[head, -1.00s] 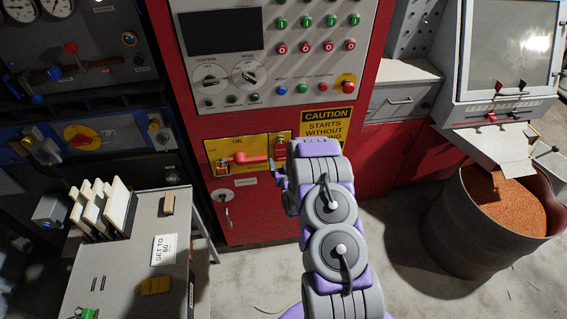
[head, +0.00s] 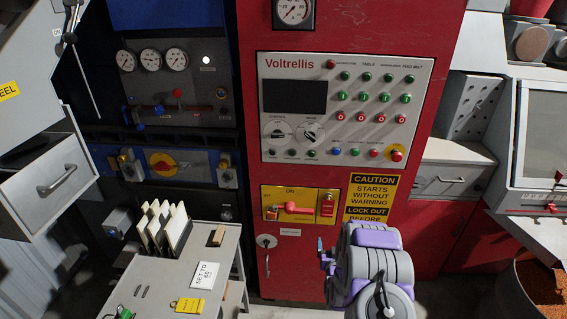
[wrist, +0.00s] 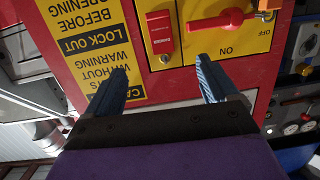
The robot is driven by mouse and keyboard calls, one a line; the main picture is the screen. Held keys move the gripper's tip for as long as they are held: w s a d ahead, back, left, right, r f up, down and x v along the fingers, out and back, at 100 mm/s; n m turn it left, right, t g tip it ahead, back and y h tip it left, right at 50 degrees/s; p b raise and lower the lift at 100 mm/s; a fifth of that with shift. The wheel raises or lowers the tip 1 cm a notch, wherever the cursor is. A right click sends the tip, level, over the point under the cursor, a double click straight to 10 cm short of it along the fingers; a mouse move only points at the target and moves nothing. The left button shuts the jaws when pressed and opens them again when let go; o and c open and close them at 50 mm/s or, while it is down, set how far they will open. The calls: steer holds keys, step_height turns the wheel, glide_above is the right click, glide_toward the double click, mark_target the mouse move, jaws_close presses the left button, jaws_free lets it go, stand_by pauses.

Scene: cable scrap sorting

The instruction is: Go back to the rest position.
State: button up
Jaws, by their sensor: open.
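My gripper (wrist: 161,72) is open and empty in the wrist view, its two blue fingers apart in front of the red cabinet (wrist: 85,15). In the head view my arm rises at the lower right, and a blue finger (head: 321,246) shows just below the yellow switch panel (head: 276,195). The panel's red handle (head: 297,208) lies about level; it also shows in the wrist view (wrist: 222,20), clear of the fingers. A red tag-like piece (wrist: 160,36) hangs beside it. The fingers' exact distance from the panel is hard to tell.
A grey cart (head: 151,269) with upright plates, a "SET TO 60" card (head: 205,275) and a yellow tag (head: 189,305) stands at lower left. A drum of copper-coloured granules (head: 515,297) stands at lower right. A drawer cabinet (head: 455,180) adjoins the red cabinet.

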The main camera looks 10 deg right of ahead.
steer(key=s+a+r+n+g+y+b, duration=0.2)
steer(key=s+a+r+g+y, duration=0.1)
steer(key=s+a+r+g, duration=0.8)
steer(key=s+a+r+g+b, duration=0.1)
steer(key=s+r, duration=0.3)
steer(key=s, duration=0.8)
steer(key=s+a+r+g+b, duration=0.1)
steer(key=s+a+r+g, duration=0.2)
steer(key=s, duration=1)
steer(key=s+a+r+g+y, duration=0.1)
steer(key=s+r, duration=0.5)
steer(key=s, duration=0.6)
steer(key=shift+s+a+n+g+b, duration=0.35)
steer(key=shift+a+n+g+b, duration=0.1)
steer(key=shift+g, duration=0.35)
steer(key=shift+c, duration=0.2)
